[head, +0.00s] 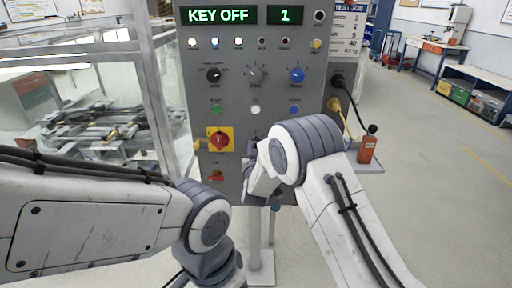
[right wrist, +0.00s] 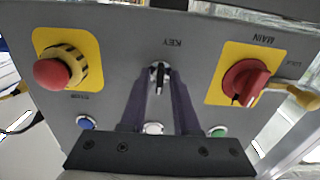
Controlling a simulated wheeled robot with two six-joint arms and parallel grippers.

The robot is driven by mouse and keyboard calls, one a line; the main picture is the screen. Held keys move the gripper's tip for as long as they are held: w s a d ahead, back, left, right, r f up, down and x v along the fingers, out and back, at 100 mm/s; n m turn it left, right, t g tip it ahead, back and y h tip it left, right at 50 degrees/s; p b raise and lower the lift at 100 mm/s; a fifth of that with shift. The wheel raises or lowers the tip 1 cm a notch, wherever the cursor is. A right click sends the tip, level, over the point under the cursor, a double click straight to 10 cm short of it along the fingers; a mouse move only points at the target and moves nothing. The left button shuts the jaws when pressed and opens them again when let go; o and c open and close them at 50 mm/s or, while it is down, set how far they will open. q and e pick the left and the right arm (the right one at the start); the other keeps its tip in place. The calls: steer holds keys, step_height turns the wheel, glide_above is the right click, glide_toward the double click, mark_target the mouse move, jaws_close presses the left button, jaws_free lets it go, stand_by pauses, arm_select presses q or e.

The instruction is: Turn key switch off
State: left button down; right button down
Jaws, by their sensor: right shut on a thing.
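The grey control panel (head: 235,100) stands upright ahead, its left green display (head: 219,15) reading "KEY OFF" and its right display (head: 285,15) showing "1". The key switch (right wrist: 159,70), a small dark round switch under an upside-down "KEY" label, shows in the right wrist view. My right gripper (head: 254,143) is at the panel in the head view and hides the key there. In the right wrist view, the dark fingers of my right gripper (right wrist: 160,83) reach either side of the key and are shut on it. My left gripper is out of view; only its arm shows.
The red main switch (head: 220,139) on a yellow plate is left of my right gripper. A red mushroom button (right wrist: 52,73) on yellow is on its other side. Coloured buttons and knobs surround them. An orange device (head: 368,147) sits on a side shelf. Open floor lies right.

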stand_by(0.3)
steer(key=c, duration=0.9)
jaws_free()
steer(key=shift+c, duration=0.2)
steer(key=s+b, duration=0.1)
steer(key=s, duration=0.9)
steer(key=shift+s+b, duration=0.25)
steer(key=shift+b, duration=0.15)
